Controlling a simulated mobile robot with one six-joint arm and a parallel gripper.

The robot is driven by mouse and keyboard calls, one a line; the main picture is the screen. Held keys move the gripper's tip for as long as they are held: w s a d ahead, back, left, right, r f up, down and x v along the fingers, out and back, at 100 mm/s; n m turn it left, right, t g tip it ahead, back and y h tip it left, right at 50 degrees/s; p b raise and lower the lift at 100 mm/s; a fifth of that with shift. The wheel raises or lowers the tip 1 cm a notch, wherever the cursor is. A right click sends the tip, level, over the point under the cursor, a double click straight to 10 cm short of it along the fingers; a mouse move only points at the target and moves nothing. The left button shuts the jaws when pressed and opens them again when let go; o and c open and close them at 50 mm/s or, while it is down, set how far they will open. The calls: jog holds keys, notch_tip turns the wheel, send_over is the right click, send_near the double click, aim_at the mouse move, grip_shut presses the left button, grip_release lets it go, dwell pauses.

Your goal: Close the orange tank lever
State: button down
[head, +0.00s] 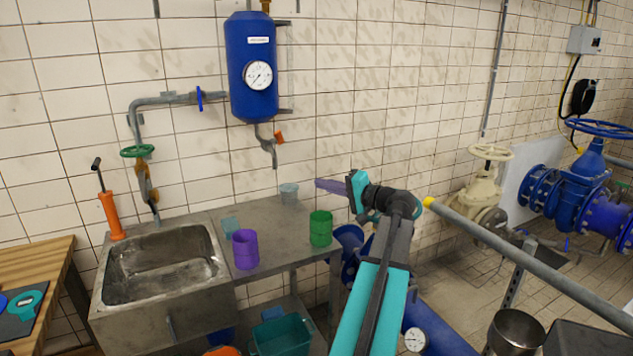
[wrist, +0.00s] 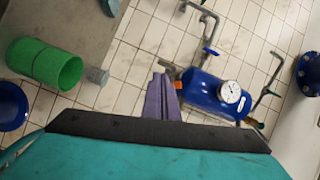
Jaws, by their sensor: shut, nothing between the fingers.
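The orange tank lever (head: 279,137) sits on the grey outlet pipe under the blue tank (head: 253,70) on the tiled wall. In the wrist view the tank (wrist: 212,94) lies sideways, and the orange lever (wrist: 180,86) shows small beside its left end. My gripper (head: 318,183) is to the right of the lever and lower in the head view, with purple fingers pointing left. In the wrist view the fingers of my gripper (wrist: 160,76) are together and empty. Their tips appear just left of the lever in the picture; the gap in depth is hard to judge.
A grey metal counter (head: 275,210) with a sink (head: 160,265) stands below the tank. A grey pipe with a blue valve (head: 199,98) runs left of the tank. The wall is close behind.

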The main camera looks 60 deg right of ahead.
jog(key=s+a+r+n+t+y+b, duration=0.1)
jog(key=s+a+r+n+t+y, duration=0.2)
jog(key=s+a+n, duration=0.4)
jog(key=s+t+y, duration=0.1)
jog(key=s, duration=0.1)
jog(key=shift+s+r+n, duration=0.3)
jog(key=shift+r, duration=0.05)
